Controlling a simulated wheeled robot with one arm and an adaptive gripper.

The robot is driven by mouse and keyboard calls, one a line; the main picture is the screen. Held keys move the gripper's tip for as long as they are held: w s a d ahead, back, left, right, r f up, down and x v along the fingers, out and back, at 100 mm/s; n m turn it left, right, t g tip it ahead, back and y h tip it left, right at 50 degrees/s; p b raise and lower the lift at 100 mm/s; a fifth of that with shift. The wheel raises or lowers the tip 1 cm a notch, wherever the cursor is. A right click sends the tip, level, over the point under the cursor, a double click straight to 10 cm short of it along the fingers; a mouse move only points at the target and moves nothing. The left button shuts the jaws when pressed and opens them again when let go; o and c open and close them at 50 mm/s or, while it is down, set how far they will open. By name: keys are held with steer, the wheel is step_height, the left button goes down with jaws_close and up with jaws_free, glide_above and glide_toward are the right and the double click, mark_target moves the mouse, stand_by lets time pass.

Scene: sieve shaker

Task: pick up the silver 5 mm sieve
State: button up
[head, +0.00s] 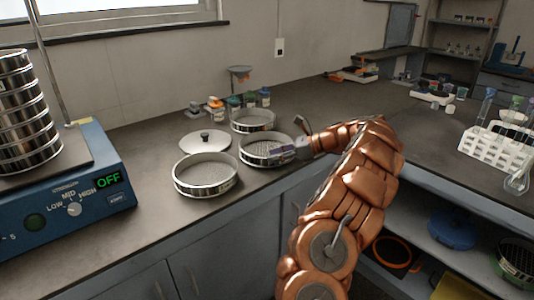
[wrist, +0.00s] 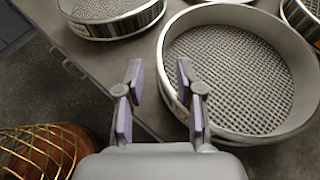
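Three silver round mesh sieves stand on the dark counter in the head view: a front left one (head: 206,188), a right one (head: 262,162) and a back one (head: 253,128). Their size labels are not readable, so I cannot tell which is 5 mm. My gripper (head: 284,152) is at the right sieve's right side. In the wrist view my gripper (wrist: 159,68) is open and empty. The near sieve's rim (wrist: 161,50) passes between its two fingertips in the picture, the right finger overlapping the mesh. Contact cannot be told.
A silver lid (head: 207,140) lies behind the front left sieve. The blue shaker (head: 75,190), showing OFF, carries a sieve stack (head: 22,110) at left. Small bottles (head: 250,99) stand behind. A white tube rack (head: 497,148) is at right. The counter's front edge is close to the sieves.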

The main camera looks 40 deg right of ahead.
mark_target(263, 158)
steer(key=x, duration=0.5)
steer(key=shift+r, duration=0.1)
steer(key=shift+c, duration=0.4)
steer(key=shift+d, duration=0.1)
jaws_close()
